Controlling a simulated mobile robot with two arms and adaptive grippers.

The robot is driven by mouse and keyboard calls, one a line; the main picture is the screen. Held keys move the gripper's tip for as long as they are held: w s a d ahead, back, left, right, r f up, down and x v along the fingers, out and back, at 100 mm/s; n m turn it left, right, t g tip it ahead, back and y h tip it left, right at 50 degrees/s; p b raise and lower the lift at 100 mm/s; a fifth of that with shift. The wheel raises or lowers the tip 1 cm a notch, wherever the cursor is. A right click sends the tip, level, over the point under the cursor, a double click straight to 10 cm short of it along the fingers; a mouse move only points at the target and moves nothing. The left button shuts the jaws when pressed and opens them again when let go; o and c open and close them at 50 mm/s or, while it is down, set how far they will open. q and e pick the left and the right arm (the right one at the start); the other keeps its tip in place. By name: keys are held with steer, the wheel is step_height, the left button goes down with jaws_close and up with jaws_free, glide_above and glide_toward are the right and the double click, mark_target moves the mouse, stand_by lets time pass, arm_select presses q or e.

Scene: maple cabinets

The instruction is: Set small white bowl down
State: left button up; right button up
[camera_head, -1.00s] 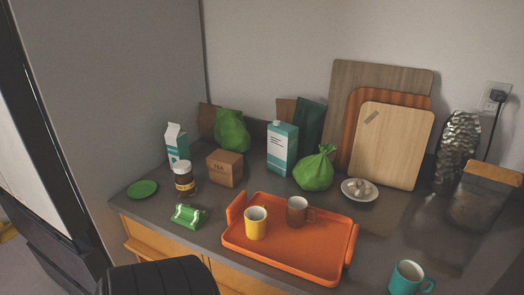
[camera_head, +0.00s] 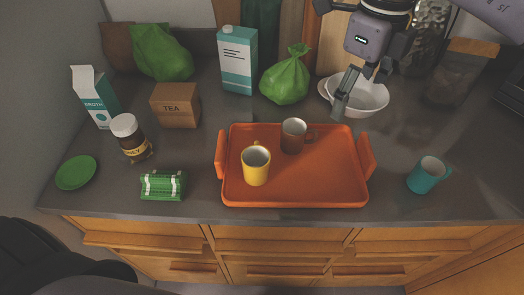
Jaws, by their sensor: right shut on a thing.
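The small white bowl (camera_head: 368,99) is at the back right of the grey counter, behind the right end of the orange tray. My right gripper (camera_head: 346,95) reaches down from the upper right and is shut on the bowl's left side, with one finger across the wall. The bowl looks close to upright and low over the counter. I cannot tell whether its base touches. It overlaps a second white dish (camera_head: 323,88), whose left rim alone shows. My left gripper is not in view.
The orange tray (camera_head: 330,185) holds a yellow mug (camera_head: 256,167) and a brown mug (camera_head: 293,136). A teal mug (camera_head: 425,176) stands to its right. A green bag (camera_head: 287,80) is left of the bowl; a jar (camera_head: 461,75) is right. Counter between bowl and teal mug is clear.

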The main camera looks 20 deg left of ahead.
steer(key=shift+a, duration=0.15)
steer(key=shift+f, duration=0.1)
step_height(320, 180, down, 5)
steer(key=p, duration=0.3)
glide_above(328, 174)
step_height(328, 174, down, 10)
steer(key=shift+r, duration=0.25)
step_height(328, 174, down, 4)
steer(key=shift+f+p, duration=0.25)
steer(key=shift+p, duration=0.15)
steer(key=shift+f, duration=0.35)
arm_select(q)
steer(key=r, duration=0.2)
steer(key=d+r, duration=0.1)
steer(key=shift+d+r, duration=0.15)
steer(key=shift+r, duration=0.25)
arm_select(e)
steer(key=shift+f, duration=0.1)
